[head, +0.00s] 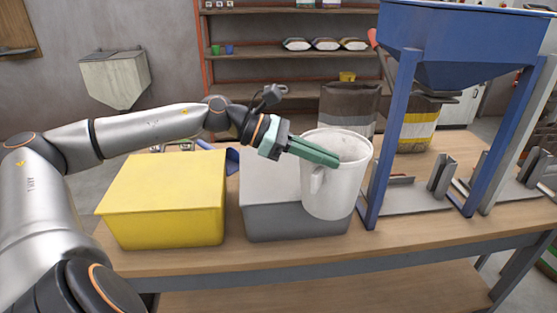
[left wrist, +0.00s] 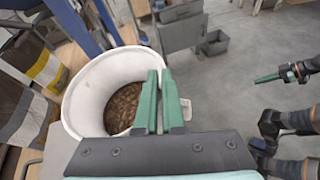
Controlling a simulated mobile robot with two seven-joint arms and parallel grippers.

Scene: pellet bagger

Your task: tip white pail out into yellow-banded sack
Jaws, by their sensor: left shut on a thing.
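The white pail (head: 334,185) hangs about upright in front of the right part of the grey box. My left gripper (head: 322,155) is shut on the pail's wall at the rim. The left wrist view shows the pail (left wrist: 85,85) with brown pellets (left wrist: 123,108) inside and the left fingers (left wrist: 160,100) at its rim. The yellow-banded sack (head: 420,130) stands behind the blue hopper's legs, to the right of the pail and apart from it; it also shows in the left wrist view (left wrist: 45,70). My right gripper (left wrist: 280,75) is at the right of the left wrist view, away from the pail.
A yellow box (head: 165,195) and a grey box (head: 270,215) stand on the wooden bench. A dark-topped sack (head: 347,105) stands behind the pail, beside the yellow-banded one. The blue hopper (head: 450,40) on its legs (head: 392,140) stands to the right. Shelves (head: 290,60) are behind.

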